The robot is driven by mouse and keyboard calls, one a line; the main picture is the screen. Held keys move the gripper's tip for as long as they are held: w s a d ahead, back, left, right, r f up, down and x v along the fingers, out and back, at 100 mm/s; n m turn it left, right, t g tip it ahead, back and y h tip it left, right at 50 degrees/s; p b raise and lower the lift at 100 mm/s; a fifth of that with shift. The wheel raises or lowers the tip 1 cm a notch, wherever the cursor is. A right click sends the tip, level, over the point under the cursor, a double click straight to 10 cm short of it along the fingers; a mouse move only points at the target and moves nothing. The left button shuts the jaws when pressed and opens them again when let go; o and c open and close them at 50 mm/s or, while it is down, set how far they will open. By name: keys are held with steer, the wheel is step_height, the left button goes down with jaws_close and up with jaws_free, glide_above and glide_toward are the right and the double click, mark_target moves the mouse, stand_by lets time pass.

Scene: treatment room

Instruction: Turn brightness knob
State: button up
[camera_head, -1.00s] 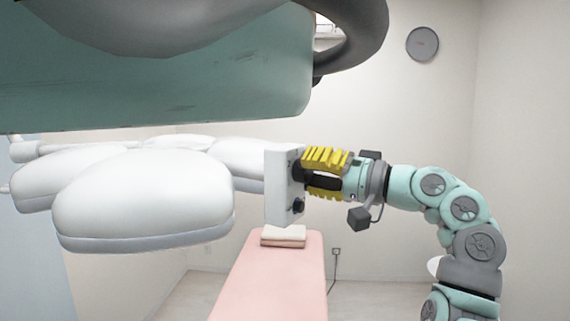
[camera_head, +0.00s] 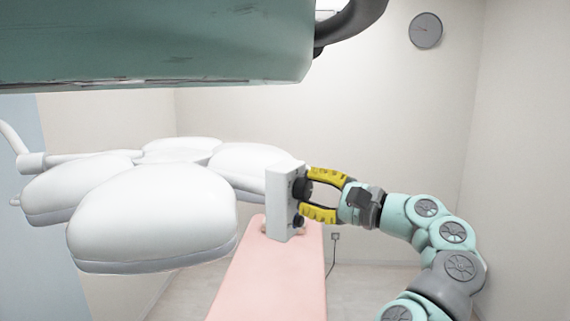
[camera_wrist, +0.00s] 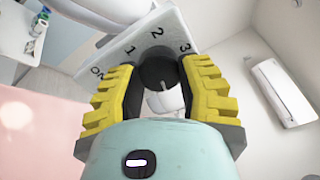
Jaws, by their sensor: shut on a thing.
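A white control panel (camera_head: 282,205) hangs at the edge of the surgical lamp (camera_head: 160,205). It bears an upper dark knob (camera_head: 302,188) and a lower dark knob (camera_head: 298,222). My gripper (camera_head: 309,194) comes from the right, its yellow-padded fingers above and below the upper knob. In the wrist view the panel (camera_wrist: 118,58) shows the marks ON, 1, 2 and 3. There the round dark knob (camera_wrist: 157,68) sits between the fingertips of my gripper (camera_wrist: 158,74), which is shut on it. The knob's pointer cannot be made out.
A large green overhead body (camera_head: 150,50) with a grey curved arm fills the upper left. A pink treatment bed (camera_head: 270,285) stands below the panel. A wall clock (camera_head: 425,31) hangs at the back right. The space right of the panel holds only my arm.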

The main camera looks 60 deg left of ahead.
steer(key=shift+r+m+p, duration=0.1)
steer(key=shift+m+p, duration=0.8)
steer(key=shift+m, duration=0.3)
steer(key=shift+m+p, duration=0.45)
steer(key=shift+m, duration=0.15)
steer(key=shift+f, duration=0.2)
steer(key=o, duration=1.3)
steer(key=shift+c, duration=0.2)
step_height(320, 180, up, 10)
